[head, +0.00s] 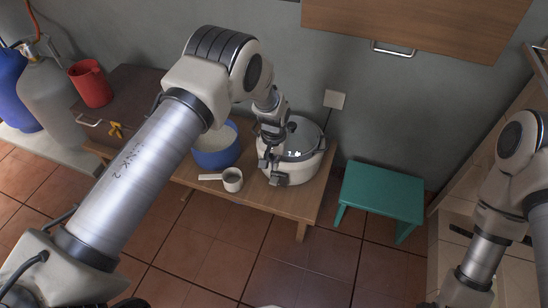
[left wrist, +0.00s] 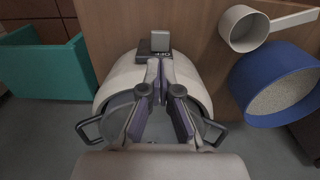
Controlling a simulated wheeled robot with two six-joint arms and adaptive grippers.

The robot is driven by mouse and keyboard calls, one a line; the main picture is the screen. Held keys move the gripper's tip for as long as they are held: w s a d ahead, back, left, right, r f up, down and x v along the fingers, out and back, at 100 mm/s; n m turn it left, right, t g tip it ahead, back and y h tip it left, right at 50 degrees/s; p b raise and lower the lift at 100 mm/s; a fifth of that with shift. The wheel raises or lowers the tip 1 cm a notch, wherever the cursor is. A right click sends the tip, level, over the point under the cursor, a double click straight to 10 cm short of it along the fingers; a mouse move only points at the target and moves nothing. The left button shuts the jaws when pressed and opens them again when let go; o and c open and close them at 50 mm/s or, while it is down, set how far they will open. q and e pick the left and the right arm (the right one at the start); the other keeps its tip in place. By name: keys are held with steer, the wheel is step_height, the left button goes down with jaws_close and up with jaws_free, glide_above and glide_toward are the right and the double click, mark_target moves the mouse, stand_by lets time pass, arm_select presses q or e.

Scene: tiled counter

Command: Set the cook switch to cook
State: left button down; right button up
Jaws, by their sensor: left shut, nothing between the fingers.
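The white rice cooker (head: 310,168) stands at the right end of the wooden bench, its lid down. It also fills the middle of the left wrist view (left wrist: 118,75). Its cook switch is a small grey lever (left wrist: 160,41) on a dark base at the cooker's front, with the letters OFF beside it. My left gripper (left wrist: 159,64) is shut and empty, fingertips over the cooker's front edge, close to the switch; I cannot tell whether they touch it. In the head view the left gripper (head: 269,163) is at the cooker's front left. My right gripper is out of view.
A blue bowl of grain (head: 217,158) and a white measuring cup (head: 232,180) stand left of the cooker. A green stool (head: 380,192) is to the right of the wooden bench (head: 313,199). A red jug (head: 91,84) stands far left.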

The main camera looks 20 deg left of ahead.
mark_target(274, 182)
arm_select(q)
step_height(274, 182, down, 8)
steer(key=shift+r+b, duration=0.25)
steer(key=shift+b, duration=0.7)
step_height(274, 182, down, 4)
steer(key=b, duration=0.2)
steer(key=shift+b, duration=0.3)
steer(key=shift+s+r, duration=0.1)
steer(key=shift+r, duration=0.05)
